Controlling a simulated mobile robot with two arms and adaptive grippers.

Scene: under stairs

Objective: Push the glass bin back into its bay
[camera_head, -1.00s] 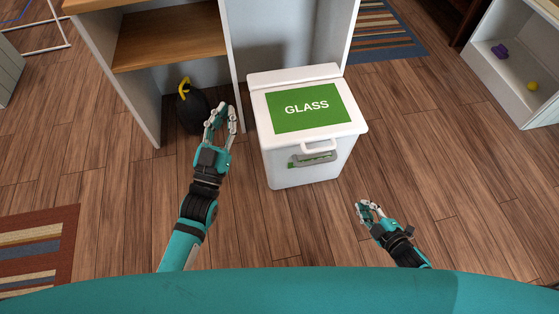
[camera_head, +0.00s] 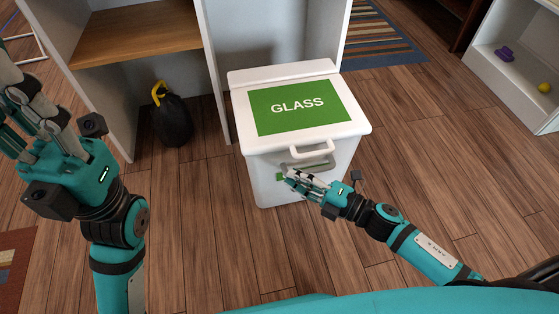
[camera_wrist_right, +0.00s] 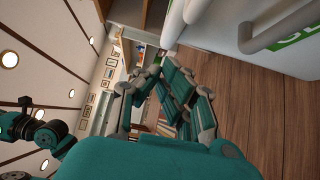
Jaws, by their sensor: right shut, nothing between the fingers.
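The white glass bin (camera_head: 315,165) has a green GLASS label on its lid and stands upright, mostly out in front of its bay (camera_head: 256,35). A white handle sticks out from the lid's front edge, with a grey handle on the front face below it. My right gripper (camera_head: 289,173) is shut and empty in front of the bin's front face, overlapping the grey handle; contact cannot be told. In the right wrist view, its fingers (camera_wrist_right: 168,78) are beside the bin (camera_wrist_right: 235,22). My left gripper (camera_head: 15,115) is raised at the left edge, its fingers spread and partly cut off.
A black bag (camera_head: 172,120) with a yellow tie sits in the neighbouring bay under a wooden shelf (camera_head: 135,35). A divider panel (camera_head: 212,75) stands left of the bin. A white shelf unit (camera_head: 515,85) is at the right. The wooden floor right of the bin is clear.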

